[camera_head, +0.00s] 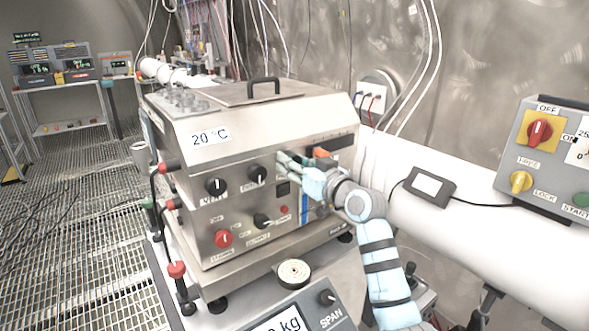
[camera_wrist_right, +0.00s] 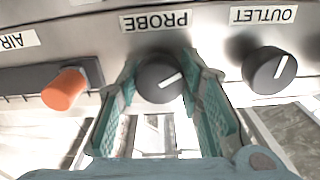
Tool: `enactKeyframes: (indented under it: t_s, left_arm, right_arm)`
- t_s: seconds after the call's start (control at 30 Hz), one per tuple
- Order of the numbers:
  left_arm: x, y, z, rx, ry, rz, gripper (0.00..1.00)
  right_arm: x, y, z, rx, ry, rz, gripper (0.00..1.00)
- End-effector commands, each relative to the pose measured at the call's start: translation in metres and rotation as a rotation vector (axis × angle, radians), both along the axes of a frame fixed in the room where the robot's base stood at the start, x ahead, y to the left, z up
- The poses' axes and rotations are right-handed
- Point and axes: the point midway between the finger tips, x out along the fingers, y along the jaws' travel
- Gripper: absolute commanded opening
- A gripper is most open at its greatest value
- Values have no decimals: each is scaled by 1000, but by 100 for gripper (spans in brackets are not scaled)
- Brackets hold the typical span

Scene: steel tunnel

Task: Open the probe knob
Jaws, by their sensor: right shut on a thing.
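The probe knob (camera_wrist_right: 159,78) is a round black knob with a white pointer line, under an upside-down PROBE label (camera_wrist_right: 156,21) in the right wrist view. Its pointer slants, running right and slightly up in that picture. My right gripper (camera_wrist_right: 160,75) has its green-padded fingers on both sides of the knob and is shut on it. In the head view the right gripper (camera_head: 285,163) reaches the front panel of the steel machine (camera_head: 238,230), and the probe knob is hidden behind its fingers. My left gripper is not in view.
The outlet knob (camera_wrist_right: 269,70) sits close to one finger, and an orange knob (camera_wrist_right: 66,89) lies on the other side. More black knobs (camera_head: 216,187) and a red knob (camera_head: 223,238) are on the panel. A scale (camera_head: 300,318) stands in front.

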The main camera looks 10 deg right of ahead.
Motion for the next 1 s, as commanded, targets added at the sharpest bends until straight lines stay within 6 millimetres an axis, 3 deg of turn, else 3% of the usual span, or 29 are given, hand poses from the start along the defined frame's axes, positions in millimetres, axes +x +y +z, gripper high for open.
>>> enactKeyframes:
  t_s: [0.6, 1.0]
  left_arm:
    - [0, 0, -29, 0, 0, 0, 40]
    - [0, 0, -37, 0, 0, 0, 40]
  right_arm:
    - [0, 1, -4, -521, -203, 1, 6]
    - [0, 1, -3, -713, -279, 2, 6]
